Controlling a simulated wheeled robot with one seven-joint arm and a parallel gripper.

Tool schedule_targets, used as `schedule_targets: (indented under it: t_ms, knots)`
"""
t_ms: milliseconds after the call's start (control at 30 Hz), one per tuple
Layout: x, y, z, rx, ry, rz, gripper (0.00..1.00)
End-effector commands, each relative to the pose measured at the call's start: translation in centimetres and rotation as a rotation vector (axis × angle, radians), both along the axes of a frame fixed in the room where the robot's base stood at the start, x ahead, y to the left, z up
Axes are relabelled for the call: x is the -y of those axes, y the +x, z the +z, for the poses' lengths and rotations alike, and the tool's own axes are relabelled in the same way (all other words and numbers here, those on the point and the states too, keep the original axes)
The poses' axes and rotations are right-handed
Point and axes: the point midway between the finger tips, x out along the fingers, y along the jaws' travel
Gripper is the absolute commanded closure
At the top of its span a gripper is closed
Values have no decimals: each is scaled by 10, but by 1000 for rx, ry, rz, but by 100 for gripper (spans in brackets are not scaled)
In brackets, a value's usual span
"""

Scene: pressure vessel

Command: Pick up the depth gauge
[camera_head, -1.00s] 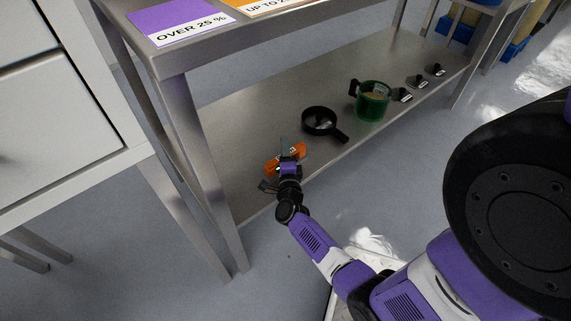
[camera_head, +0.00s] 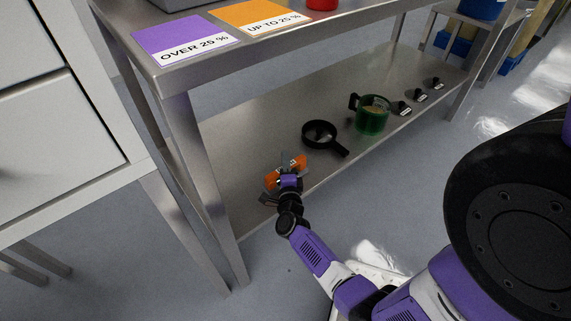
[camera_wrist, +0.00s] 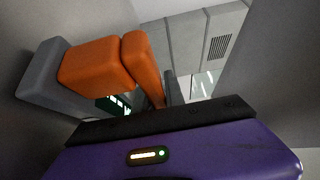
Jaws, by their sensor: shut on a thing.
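My gripper (camera_head: 287,170) is at the near left part of the lower metal shelf, shut on an orange item with grey parts, which I take to be the depth gauge (camera_head: 298,162). Its orange shows on both sides of the gripper. In the wrist view the gauge (camera_wrist: 95,66) shows close up as orange blocks with a grey end at the left. The wrist's purple housing fills the bottom there. The exact finger contact is hidden, and I cannot tell whether the gauge is clear of the shelf.
The lower shelf (camera_head: 240,135) also holds a black round item with a handle (camera_head: 320,138), a green cup (camera_head: 372,115) and small black knobs with labels (camera_head: 403,107). A shelf leg (camera_head: 215,190) stands close left of my arm. White drawers (camera_head: 60,125) are farther left.

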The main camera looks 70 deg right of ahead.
Motion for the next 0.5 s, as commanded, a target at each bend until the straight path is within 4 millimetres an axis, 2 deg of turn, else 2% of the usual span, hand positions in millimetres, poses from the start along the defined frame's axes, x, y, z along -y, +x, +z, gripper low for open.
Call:
schedule_targets:
  t_ms: [267, 500]
  knots:
    - [0, 0, 50, 3, -1, 0, 100]
    - [0, 0, 117, 3, -2, 0, 100]
